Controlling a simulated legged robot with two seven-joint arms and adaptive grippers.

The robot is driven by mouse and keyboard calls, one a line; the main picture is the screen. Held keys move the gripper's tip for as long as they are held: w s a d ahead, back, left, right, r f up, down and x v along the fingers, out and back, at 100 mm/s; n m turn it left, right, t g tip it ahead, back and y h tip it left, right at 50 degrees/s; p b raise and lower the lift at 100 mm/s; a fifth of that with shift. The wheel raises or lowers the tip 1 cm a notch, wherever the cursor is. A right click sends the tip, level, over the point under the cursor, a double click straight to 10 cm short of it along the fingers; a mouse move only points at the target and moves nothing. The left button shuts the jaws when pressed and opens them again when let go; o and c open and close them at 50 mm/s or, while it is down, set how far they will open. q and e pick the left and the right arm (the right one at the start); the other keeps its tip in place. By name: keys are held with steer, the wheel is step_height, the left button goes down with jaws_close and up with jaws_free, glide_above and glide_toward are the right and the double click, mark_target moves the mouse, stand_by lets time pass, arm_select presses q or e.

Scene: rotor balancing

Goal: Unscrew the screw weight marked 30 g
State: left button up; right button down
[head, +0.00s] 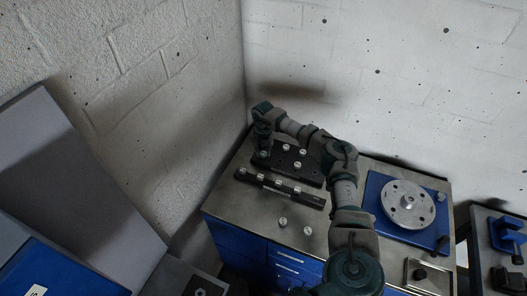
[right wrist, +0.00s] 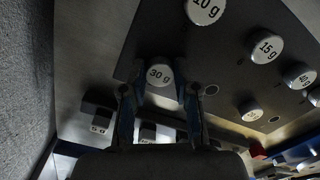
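The screw weight marked 30 g (right wrist: 160,72) sits on a dark plate (right wrist: 150,42) in the right wrist view, its label facing the camera. My right gripper (right wrist: 162,90) is open, with one fingertip on each side of this weight and a gap showing on both sides. In the head view my right gripper (head: 263,138) points down over the left end of the black plate (head: 312,177), at the back left of the bench. My left gripper is not in view.
Weights marked 10 g (right wrist: 205,9) and 15 g (right wrist: 267,46) stand on the same plate. A black rail (head: 308,200) with several weights lies in front. Two loose weights (head: 283,221) stand on the bench. A rotor disc (head: 408,204) sits on a blue base at right.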

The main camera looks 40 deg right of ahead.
steer(key=n, duration=1)
steer(key=shift+n, duration=0.4)
steer(key=n+b, duration=0.1)
steer(key=n, duration=0.6)
steer(key=shift+n, duration=0.3)
